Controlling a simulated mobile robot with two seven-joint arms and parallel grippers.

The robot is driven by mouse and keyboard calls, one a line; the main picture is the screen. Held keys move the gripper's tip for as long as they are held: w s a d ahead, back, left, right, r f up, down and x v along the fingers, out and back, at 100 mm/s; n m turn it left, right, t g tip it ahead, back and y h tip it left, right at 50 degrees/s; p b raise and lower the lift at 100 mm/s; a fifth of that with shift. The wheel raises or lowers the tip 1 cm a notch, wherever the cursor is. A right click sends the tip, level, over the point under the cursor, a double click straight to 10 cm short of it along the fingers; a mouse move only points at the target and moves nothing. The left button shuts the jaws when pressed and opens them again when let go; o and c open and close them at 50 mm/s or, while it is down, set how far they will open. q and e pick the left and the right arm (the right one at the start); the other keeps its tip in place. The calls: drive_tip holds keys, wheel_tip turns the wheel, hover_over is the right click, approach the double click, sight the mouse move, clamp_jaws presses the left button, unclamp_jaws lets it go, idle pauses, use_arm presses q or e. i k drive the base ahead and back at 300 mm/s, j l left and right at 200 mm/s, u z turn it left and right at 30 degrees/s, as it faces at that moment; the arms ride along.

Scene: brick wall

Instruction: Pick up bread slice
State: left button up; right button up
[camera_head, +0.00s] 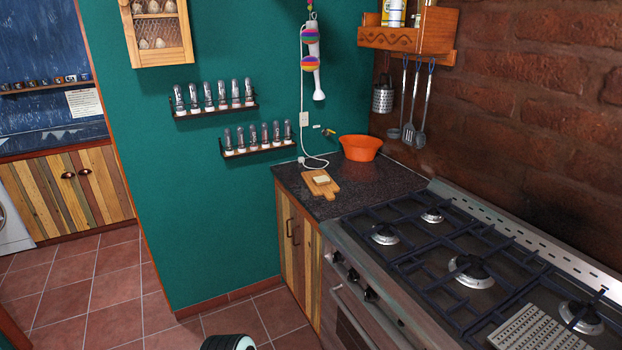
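A small pale slice (321,180), which looks like the bread slice, lies on a wooden cutting board (328,191). The board rests on the dark countertop (362,183) in the corner, to the left of the stove. Neither of my grippers shows in the head view. A rounded part of mine with a green rim shows at the bottom edge, but no fingers are visible.
An orange bowl (360,148) stands behind the board. A white cord (303,130) hangs down the green wall to the counter. The gas stove (470,270) fills the right side. Tiled floor (240,318) is clear left of the counter cabinet (297,250).

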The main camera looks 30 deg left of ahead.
sight(324, 180)
drive_tip(key=i+j, duration=0.2)
drive_tip(key=j, duration=0.25)
drive_tip(key=i+j+u, duration=0.15)
drive_tip(key=j, duration=0.25)
drive_tip(key=i+j, duration=0.25)
drive_tip(key=j, duration=0.15)
drive_tip(key=i+j+u, duration=0.15)
drive_tip(key=j, duration=0.3)
drive_tip(key=i+j, duration=0.25)
drive_tip(key=j+u, duration=0.05)
drive_tip(key=j, duration=0.05)
